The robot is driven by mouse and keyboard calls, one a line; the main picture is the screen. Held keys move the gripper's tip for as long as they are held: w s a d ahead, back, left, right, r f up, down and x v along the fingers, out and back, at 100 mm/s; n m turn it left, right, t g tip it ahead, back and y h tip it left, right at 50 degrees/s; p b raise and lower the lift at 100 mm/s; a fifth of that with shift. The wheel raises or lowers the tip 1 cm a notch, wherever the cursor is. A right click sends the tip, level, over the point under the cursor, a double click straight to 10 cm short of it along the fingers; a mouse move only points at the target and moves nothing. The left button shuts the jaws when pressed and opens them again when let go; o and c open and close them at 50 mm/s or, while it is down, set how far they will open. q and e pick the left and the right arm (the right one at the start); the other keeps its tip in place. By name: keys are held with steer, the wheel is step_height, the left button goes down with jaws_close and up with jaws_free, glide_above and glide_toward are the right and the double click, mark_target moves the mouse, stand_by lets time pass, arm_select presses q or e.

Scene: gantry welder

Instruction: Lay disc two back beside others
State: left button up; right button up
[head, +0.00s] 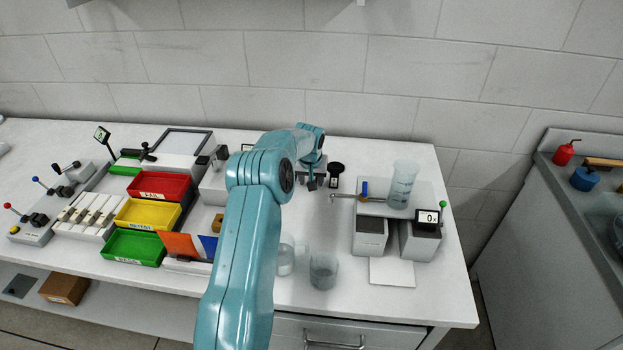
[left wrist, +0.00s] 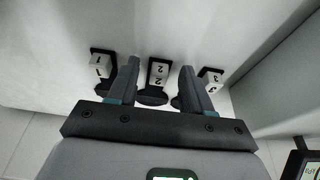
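My left gripper (head: 314,181) hangs over the bench, its arm crossing the middle of the head view. In the left wrist view its two fingers (left wrist: 158,78) are spread, with the stand labelled 2 (left wrist: 158,70) and a dark disc (left wrist: 152,97) seen between them. I cannot tell whether they touch the disc. The stand labelled 1 (left wrist: 102,66) is left of the fingers, and another stand, probably 3 (left wrist: 210,78), is right; dark shapes show beside both. In the head view one black disc (head: 336,168) shows right of the gripper. My right gripper is not in view.
A beaker (head: 403,184) stands on a grey device with a display (head: 428,219) to the right. Faint glass vessels (head: 323,271) stand near the front. Red (head: 160,187), yellow (head: 148,214) and green (head: 133,248) trays lie left. Bare bench lies in front of the discs.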

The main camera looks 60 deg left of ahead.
arm_select(q)
steer(key=b+v, duration=0.2)
steer(key=v, duration=1.4)
steer(key=shift+r, duration=0.15)
steer(key=shift+s+d, duration=0.1)
steer(key=shift+d, duration=0.05)
